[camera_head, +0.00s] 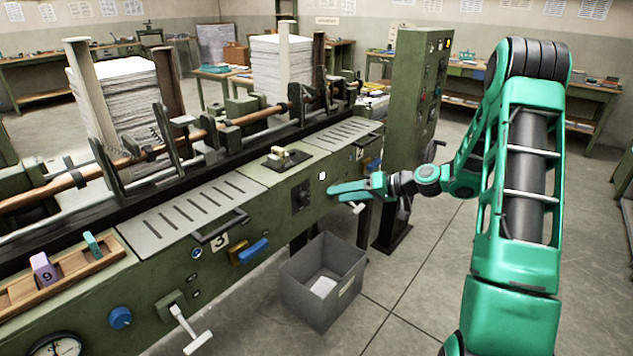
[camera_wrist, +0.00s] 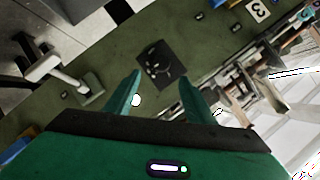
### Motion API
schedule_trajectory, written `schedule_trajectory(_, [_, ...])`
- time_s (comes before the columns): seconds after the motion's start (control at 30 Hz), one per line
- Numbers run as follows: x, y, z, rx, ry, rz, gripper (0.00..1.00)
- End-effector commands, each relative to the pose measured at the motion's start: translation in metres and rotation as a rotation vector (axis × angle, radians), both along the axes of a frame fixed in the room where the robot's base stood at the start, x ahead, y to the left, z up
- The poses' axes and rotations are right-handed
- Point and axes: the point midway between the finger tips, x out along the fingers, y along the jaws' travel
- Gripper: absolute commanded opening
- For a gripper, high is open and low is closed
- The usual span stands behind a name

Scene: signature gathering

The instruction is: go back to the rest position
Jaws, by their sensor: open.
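My green arm comes in from the right in the head view. My gripper (camera_head: 347,189) is at its end, close to the front face of the long green machine (camera_head: 290,225). The wrist view shows my gripper (camera_wrist: 161,77) with its two green fingers apart and nothing held between them. Beyond the fingertips is a black control panel (camera_wrist: 158,63) on the machine's face; it also shows in the head view (camera_head: 301,196). A small white spot (camera_head: 322,175) shows near the fingertips. Whether the fingers touch the machine, I cannot tell.
A grey bin (camera_head: 330,300) with paper inside stands on the floor below my gripper. A tall green cabinet (camera_head: 408,95) rises behind it. Handles and levers (camera_head: 190,330) stick out from the machine. Paper stacks (camera_head: 280,65) stand behind it. Tiled floor lies open around the bin's right.

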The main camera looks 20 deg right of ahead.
Motion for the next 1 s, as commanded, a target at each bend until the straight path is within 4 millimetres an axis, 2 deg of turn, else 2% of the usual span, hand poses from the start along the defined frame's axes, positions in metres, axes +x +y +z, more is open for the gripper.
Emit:
schedule_trajectory(0.2, [-0.004, 0.003, 0.001, -0.023, 0.016, 0.008, 0.49])
schedule_trajectory(0.37, [-0.027, 0.009, 0.002, -0.133, 0.102, 0.036, 0.49])
schedule_trajectory(0.67, [-0.106, 0.000, 0.014, -0.402, 0.351, 0.028, 0.49])
schedule_trajectory(1.0, [-0.219, -0.026, 0.048, -0.605, 0.619, -0.114, 0.49])
